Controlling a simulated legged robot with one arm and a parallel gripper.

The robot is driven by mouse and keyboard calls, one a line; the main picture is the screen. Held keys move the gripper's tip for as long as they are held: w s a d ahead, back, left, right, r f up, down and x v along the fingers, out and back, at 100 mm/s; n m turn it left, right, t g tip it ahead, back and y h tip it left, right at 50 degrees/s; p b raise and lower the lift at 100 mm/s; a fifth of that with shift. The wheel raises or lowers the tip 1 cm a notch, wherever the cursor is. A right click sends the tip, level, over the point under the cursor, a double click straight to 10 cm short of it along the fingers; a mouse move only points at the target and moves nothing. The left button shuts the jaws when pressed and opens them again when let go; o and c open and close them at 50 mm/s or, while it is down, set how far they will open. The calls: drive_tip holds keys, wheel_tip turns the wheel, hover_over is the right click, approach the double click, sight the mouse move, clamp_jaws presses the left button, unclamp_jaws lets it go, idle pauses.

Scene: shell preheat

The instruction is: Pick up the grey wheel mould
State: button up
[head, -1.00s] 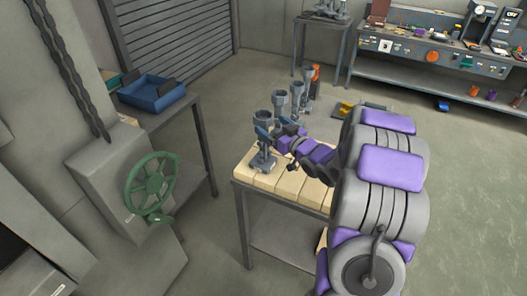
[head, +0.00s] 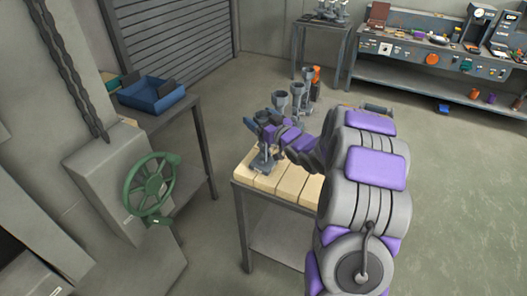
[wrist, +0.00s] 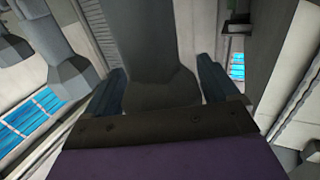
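Several grey moulds with cup tops and stems stand in a row on the near table. I cannot tell which one is the wheel mould. My gripper (head: 262,123) is at the nearest grey mould (head: 263,165), high up by its cup. In the wrist view, a grey mould (wrist: 155,45) rises between my two blue fingers (wrist: 162,88). The fingers stand apart on either side, with a small gap showing on the right. Contact is hard to judge. Further moulds (head: 281,98) stand close behind, and one (wrist: 70,75) shows at the left of the wrist view.
The table's pale block top (head: 290,190) has bare room at the front. An orange item (head: 316,72) stands at the row's far end. A blue bin (head: 152,92) and a green handwheel (head: 150,188) are to the left. A workbench (head: 430,85) stands along the back.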

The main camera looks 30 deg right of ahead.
clamp_jaws()
idle(0.7)
